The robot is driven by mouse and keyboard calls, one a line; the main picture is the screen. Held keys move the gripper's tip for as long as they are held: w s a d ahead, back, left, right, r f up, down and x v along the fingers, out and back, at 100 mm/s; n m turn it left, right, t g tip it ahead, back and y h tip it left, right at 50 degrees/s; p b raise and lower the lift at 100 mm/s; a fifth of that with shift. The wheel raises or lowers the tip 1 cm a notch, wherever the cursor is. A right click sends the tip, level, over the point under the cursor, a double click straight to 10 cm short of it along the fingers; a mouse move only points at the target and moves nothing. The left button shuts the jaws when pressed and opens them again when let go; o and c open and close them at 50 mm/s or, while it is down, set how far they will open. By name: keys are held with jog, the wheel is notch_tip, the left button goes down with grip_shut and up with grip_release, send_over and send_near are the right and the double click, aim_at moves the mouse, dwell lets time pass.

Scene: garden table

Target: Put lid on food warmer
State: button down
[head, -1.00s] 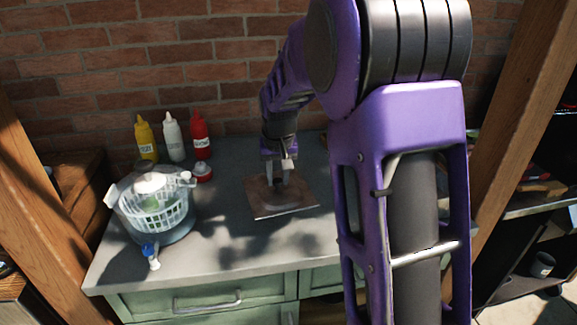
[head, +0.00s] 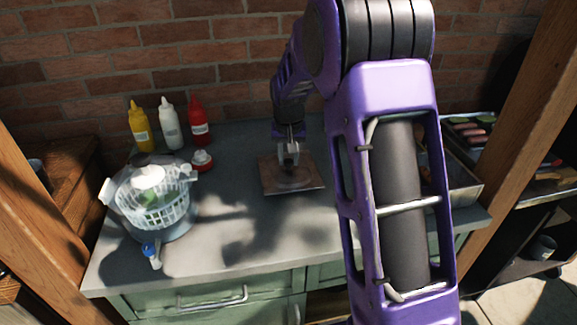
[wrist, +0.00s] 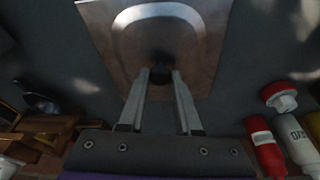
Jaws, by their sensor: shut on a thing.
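The lid (head: 309,180) is a square, brownish metal plate with a raised middle and a dark knob. In the head view it is over the middle of the grey counter; I cannot tell how high. My gripper (head: 288,158) points down and is shut on the knob. In the wrist view the fingertips (wrist: 161,77) meet at the knob, and the lid (wrist: 200,72) spreads out beyond them. A metal container (head: 462,190), which looks like the food warmer, stands at the counter's right end. My arm hides its left part and most of its inside.
At the left are a white salad spinner basket (head: 160,207) and a small blue-topped bottle (head: 152,255). Behind stand yellow (head: 141,130), white (head: 171,130) and red (head: 198,125) sauce bottles, with a red-and-white item (head: 202,160). A wooden post (head: 525,120) rises at the right.

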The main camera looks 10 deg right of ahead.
aim_at(289, 162)
jog(key=shift+f, duration=1.3)
jog(key=shift+f, duration=0.25)
jog(key=c, duration=0.6)
grip_release()
jog(key=shift+r, duration=0.15)
